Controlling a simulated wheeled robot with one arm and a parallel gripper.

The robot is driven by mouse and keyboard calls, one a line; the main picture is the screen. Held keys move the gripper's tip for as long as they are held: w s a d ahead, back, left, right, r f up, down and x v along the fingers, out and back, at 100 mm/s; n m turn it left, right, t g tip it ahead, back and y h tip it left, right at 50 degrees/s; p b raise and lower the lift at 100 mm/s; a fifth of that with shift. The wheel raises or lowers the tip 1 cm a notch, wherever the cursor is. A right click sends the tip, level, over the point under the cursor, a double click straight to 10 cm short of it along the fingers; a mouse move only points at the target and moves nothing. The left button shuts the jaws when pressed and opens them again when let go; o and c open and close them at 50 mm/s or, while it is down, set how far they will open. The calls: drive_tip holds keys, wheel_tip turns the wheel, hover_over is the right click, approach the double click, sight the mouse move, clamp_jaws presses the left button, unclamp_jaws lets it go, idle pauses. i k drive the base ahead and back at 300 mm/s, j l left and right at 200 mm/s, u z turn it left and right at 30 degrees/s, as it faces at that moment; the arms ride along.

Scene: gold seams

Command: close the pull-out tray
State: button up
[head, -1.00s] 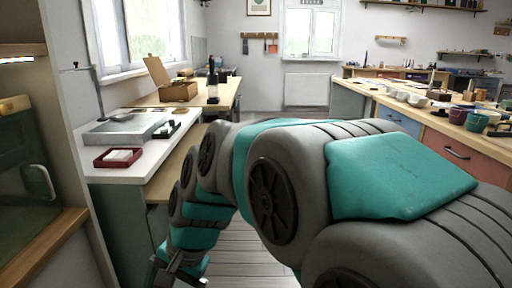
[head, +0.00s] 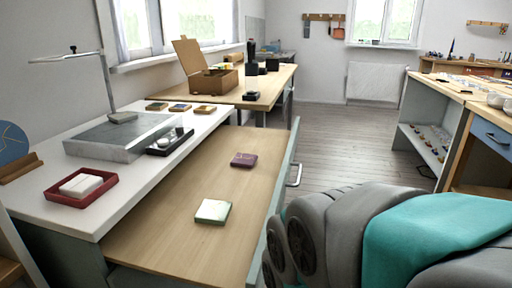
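The pull-out tray (head: 190,205) is a wide wooden board that sticks out to the right from under the white worktop (head: 85,213). Its grey-green front panel (head: 277,200) runs along the right edge, with a metal handle (head: 296,176) on the outer side. A purple square item (head: 244,159) and a white square item with a greenish edge (head: 213,211) lie on the tray, apart from each other. My teal and grey arm fills the lower right, close to the front panel. My gripper is not in view.
A red dish with white blocks (head: 81,188), a grey slab with a stand (head: 122,137) and a black tray (head: 170,140) sit on the worktop. A wooden table with an open box (head: 208,80) stands behind. The floor (head: 337,140) between tray and right-hand benches is clear.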

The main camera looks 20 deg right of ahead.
sight(161, 236)
drive_tip(key=i+l, duration=0.9)
drive_tip(key=l, duration=0.35)
drive_tip(key=i+l+u, duration=0.15)
drive_tip(key=l, duration=0.25)
